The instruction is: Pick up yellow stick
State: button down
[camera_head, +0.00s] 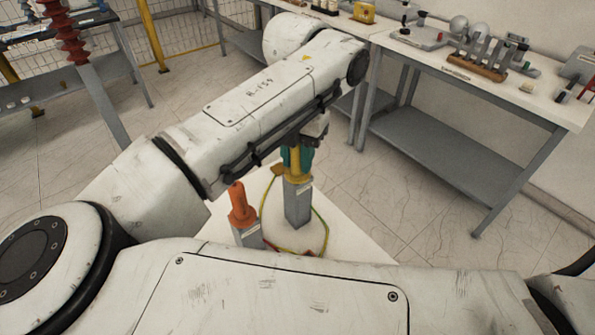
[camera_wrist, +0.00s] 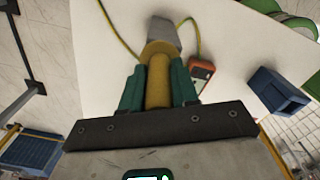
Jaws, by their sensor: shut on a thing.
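The yellow stick (camera_head: 296,168) is upright, with a grey block-shaped part (camera_head: 297,205) at its lower end, over a white table (camera_head: 355,232). My gripper (camera_head: 298,157) is shut around the stick's upper part, partly hidden by my arm. In the wrist view, the teal fingers of my gripper (camera_wrist: 158,82) press on both sides of the yellow stick (camera_wrist: 158,75). A wider yellow collar and the grey part (camera_wrist: 164,30) show beyond the fingertips. I cannot tell whether the grey part rests on the table.
An orange stick (camera_head: 240,203) in a grey block stands close on the left. A yellow-green cable (camera_head: 323,222) loops around the grey part. The wrist view shows an orange device (camera_wrist: 202,72) and a blue block (camera_wrist: 276,90). A workbench (camera_head: 470,75) with tools stands behind right.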

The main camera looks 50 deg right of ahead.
jog(key=shift+r, duration=0.15)
notch_tip(320, 180, up, 18)
jog(key=b, duration=0.2)
dwell(0.4)
dwell(1.1)
